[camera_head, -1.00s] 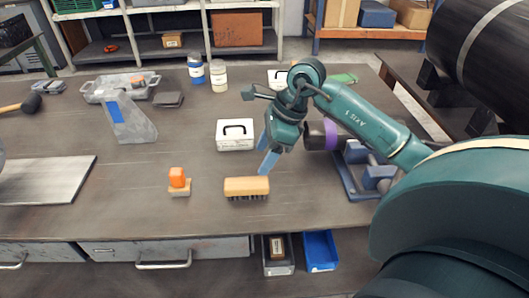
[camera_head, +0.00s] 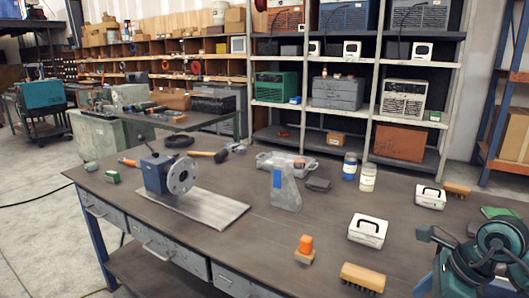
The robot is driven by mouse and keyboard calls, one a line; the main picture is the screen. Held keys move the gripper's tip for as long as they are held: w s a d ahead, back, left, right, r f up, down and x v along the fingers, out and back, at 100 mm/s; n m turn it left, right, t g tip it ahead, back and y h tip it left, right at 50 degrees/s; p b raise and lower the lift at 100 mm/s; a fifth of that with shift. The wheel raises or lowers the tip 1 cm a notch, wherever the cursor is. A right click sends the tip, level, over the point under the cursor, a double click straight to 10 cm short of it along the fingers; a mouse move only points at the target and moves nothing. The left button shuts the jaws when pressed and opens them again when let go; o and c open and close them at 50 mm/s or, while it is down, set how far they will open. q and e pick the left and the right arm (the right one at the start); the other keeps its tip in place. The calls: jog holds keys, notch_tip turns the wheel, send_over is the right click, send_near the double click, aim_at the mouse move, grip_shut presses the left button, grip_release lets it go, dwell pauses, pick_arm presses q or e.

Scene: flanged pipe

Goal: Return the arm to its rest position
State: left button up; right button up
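My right gripper (camera_head: 440,280) is at the lower right corner, part of a teal arm whose wrist (camera_head: 500,248) is cut off by the right edge. A bluish finger shows beside the brush, with a gap between them; the fingertips are cut off or too close to the bottom edge to tell their opening. Nothing is seen held. A wooden brush (camera_head: 363,277) lies on the workbench (camera_head: 325,230) left of the gripper. A white case with a black handle (camera_head: 368,230) stands behind the brush. My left gripper is not in view.
Shelves (camera_head: 345,113) stand behind.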

jog(key=s+a+r+m+t+y, duration=0.1)
jog(key=s+a+m+t+y, duration=0.15)
jog(key=a+m+y, duration=0.55)
jog(key=s+a+r+m+t+y, duration=0.1)
jog(key=a+m+t+y, duration=0.4)
jog(key=a, duration=0.6)
jog(key=d+f+m+t+h, duration=0.25)
jog(key=f+m+h, duration=0.25)
jog(key=m, duration=0.6)
jog(key=d+f+m+t+h, duration=0.2)
jog(key=f+m+t+h, duration=0.25)
jog(key=m, duration=0.65)
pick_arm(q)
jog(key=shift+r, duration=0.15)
pick_arm(e)
jog(key=s+a+f+m+g+h, duration=0.1)
jog(key=s+f+m+g+h, duration=0.3)
jog(key=s+f+m, duration=0.5)
notch_tip(320, 180, down, 5)
jog(key=shift+s+r+m+g, duration=0.15)
jog(key=shift+s+m+g, duration=0.15)
jog(key=shift+s+g, duration=0.65)
